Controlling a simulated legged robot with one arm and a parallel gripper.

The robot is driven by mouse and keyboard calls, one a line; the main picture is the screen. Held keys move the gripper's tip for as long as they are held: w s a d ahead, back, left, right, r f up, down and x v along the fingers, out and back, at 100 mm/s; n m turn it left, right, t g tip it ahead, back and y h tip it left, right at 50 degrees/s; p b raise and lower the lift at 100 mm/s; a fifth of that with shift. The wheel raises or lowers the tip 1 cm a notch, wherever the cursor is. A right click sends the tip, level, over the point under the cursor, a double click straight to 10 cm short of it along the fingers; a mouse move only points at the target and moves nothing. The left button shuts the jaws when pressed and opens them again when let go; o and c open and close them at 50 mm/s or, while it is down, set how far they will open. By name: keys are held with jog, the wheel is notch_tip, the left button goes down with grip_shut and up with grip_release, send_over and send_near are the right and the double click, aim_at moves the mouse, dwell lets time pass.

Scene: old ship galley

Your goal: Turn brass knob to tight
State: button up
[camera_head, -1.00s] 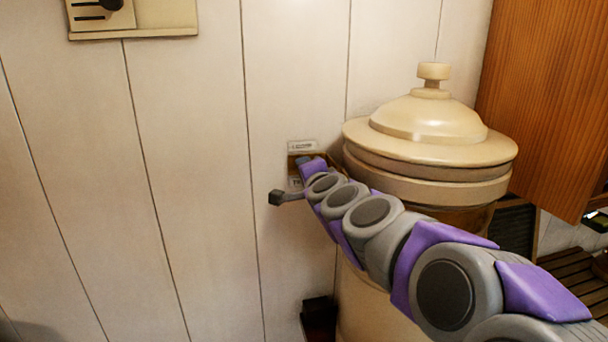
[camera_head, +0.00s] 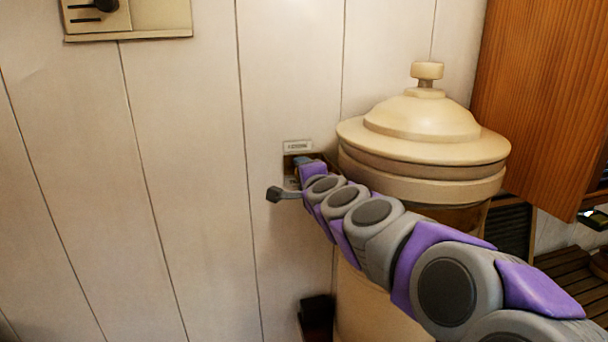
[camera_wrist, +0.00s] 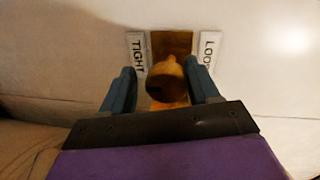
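The brass knob (camera_wrist: 165,82) shows in the wrist view, in front of a brown recessed plate (camera_wrist: 171,43) on the white wall. A "TIGHT" label (camera_wrist: 138,52) is left of the plate and a partly covered "LOOSE" label (camera_wrist: 209,49) is right of it. My gripper (camera_wrist: 160,69) has one finger on each side of the knob. A gap shows between the left finger and the knob; the right finger is very close, and I cannot tell if it touches. In the head view my gripper (camera_head: 303,168) is at the wall plate and hides most of the knob.
A large cream lidded canister (camera_head: 424,150) stands just right of my gripper, close to the arm. A wooden cabinet (camera_head: 535,100) is at the far right. A dark box (camera_head: 318,315) is below.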

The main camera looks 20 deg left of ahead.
jog(key=shift+o, duration=0.7)
jog(key=shift+a, duration=0.15)
jog(key=shift+a+r, duration=0.1)
jog(key=shift+s+d+r, duration=0.15)
jog(key=shift+s+d, duration=0.05)
jog(key=shift+s, duration=0.15)
jog(key=v, duration=1.6)
jog(key=shift+d+f, duration=0.3)
jog(key=shift+f, duration=0.1)
jog(key=shift+s, duration=0.1)
